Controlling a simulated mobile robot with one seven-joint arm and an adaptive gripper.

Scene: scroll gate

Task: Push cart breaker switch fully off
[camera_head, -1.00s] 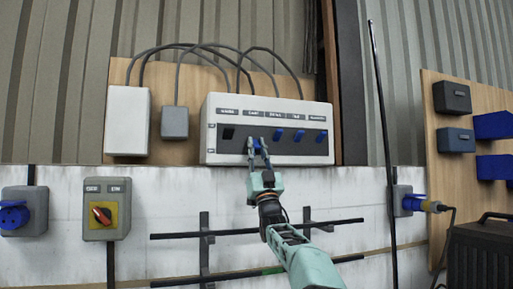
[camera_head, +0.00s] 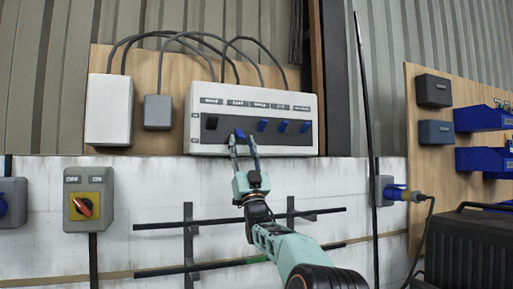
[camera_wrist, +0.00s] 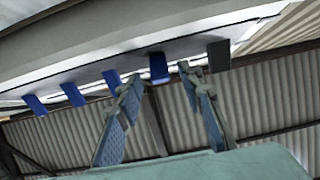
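The breaker panel (camera_head: 193,140) is a light grey box on the wall with a dark strip and a row of switches. The cart switch (camera_head: 240,134), second from the left under a label that looks like CART, is blue and sits lower than the other blue switches. My gripper (camera_head: 243,138) is at the panel's lower edge with its fingers spread on either side of that switch. In the wrist view the cart switch (camera_wrist: 158,68) shows between and just beyond the open fingertips (camera_wrist: 160,78). Contact cannot be told.
A black switch (camera_head: 211,122) is left of the cart switch and another blue switch (camera_head: 262,125) close on its right. Dark rails (camera_head: 180,223) run along the wall below. A thin dark pole (camera_head: 365,110) stands to the right.

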